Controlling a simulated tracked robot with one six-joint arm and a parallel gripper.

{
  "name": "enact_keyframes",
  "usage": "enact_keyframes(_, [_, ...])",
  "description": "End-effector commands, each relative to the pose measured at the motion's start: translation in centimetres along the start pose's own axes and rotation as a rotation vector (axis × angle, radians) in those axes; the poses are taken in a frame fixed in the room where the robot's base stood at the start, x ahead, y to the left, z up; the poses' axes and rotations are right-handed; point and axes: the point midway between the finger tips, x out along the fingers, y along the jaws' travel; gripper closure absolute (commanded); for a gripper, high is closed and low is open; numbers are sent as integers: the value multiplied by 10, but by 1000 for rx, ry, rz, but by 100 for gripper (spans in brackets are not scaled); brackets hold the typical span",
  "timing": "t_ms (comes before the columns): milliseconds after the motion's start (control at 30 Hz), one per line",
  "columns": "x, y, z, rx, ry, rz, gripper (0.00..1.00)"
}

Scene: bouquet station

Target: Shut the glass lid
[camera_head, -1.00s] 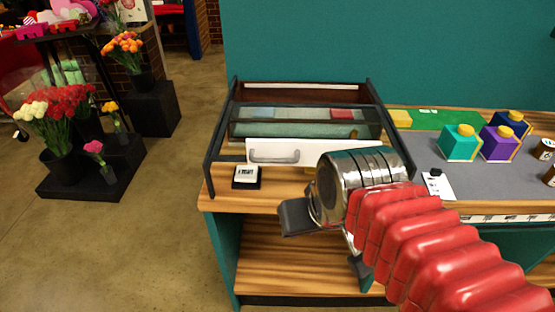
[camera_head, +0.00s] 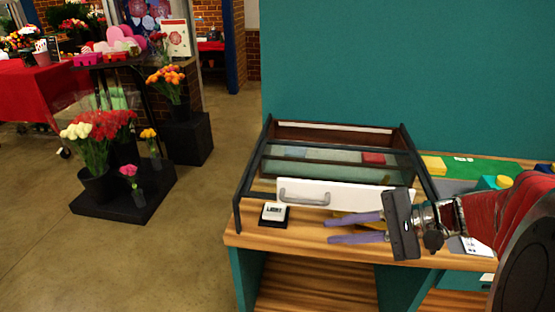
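A display case (camera_head: 335,130) with dark wooden edges stands on the wooden counter. Its glass lid (camera_head: 330,158) has a dark frame; coloured pieces show behind the glass. I cannot tell the lid's exact angle from this view. Below it is a white drawer front (camera_head: 345,194) with a grey handle (camera_head: 305,198). My gripper (camera_head: 328,230) has two purple fingers pointing left with a gap between them. It appears open and empty, in front of the drawer's right half and apart from the lid.
A small white block on a black base (camera_head: 275,214) sits at the counter's front left. Yellow (camera_head: 434,166) and teal (camera_head: 487,182) items are to the right. A teal wall (camera_head: 400,70) stands behind. Flower buckets on black plinths (camera_head: 120,205) are at left, with open floor between.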

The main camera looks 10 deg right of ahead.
Motion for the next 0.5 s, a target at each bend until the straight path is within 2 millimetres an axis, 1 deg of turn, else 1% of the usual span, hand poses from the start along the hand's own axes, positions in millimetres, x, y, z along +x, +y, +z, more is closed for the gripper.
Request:
enact_keyframes(33, [-11,-5,-12,34,1,-66,82])
enact_keyframes(100, [-25,-13,-24,60,2,-150,82])
enact_keyframes(233, [-43,-22,-38,88,6,-252,82])
enact_keyframes(333, [-49,-24,-42,93,6,-281,82])
enact_keyframes(500, [-49,-25,-42,92,7,-284,82])
